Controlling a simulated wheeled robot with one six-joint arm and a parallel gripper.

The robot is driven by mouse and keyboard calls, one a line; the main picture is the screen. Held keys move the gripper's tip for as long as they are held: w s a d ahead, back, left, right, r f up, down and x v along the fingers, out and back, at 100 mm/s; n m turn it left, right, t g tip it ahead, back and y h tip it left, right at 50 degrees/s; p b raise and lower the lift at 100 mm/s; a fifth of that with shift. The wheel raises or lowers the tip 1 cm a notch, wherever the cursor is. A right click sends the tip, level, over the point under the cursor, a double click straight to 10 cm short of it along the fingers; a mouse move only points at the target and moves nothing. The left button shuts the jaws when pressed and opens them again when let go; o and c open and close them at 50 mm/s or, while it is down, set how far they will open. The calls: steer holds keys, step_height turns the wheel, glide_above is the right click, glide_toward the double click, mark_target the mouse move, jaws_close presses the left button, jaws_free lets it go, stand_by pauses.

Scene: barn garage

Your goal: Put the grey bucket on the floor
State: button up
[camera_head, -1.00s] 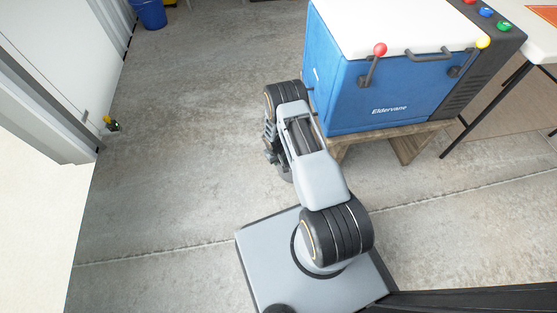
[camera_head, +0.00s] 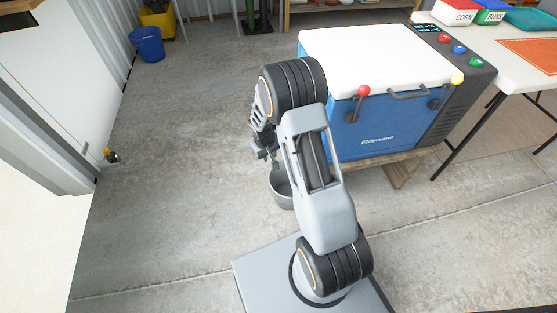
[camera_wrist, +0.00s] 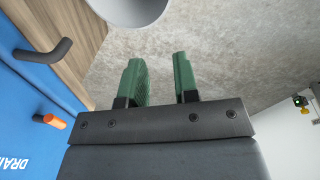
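The grey bucket (camera_head: 284,192) shows in the head view just below my gripper, partly hidden by my arm, beside the blue cooler's wooden stand. It looks to be at floor level, but its base is hard to see. Part of its pale round shape (camera_wrist: 130,8) is at the top edge of the wrist view, beyond the fingers. My gripper (camera_head: 268,160) hangs above the bucket, its fingers small in the head view. In the wrist view its two green fingers (camera_wrist: 160,72) are apart with bare floor between them, holding nothing.
A blue cooler (camera_head: 385,130) with a white lid rests on a wooden stand (camera_head: 398,172) to the right. A blue bucket (camera_head: 148,45) and a yellow mop bucket (camera_head: 158,20) are far left. Concrete floor (camera_head: 180,180) at left is clear.

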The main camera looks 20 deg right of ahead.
steer(key=s+a+r+t, duration=0.1)
steer(key=s+r, duration=0.2)
steer(key=r, duration=0.5)
steer(key=s+a+r, duration=0.1)
steer(key=s+r, duration=0.3)
steer(key=r, duration=0.3)
steer(key=s+a+r+m+y, duration=0.1)
steer(key=s+a+r, duration=0.1)
steer(key=s+r, duration=0.6)
steer(key=shift+s+r+t, duration=0.4)
steer(key=shift+s, duration=2)
steer(key=shift+a, duration=0.1)
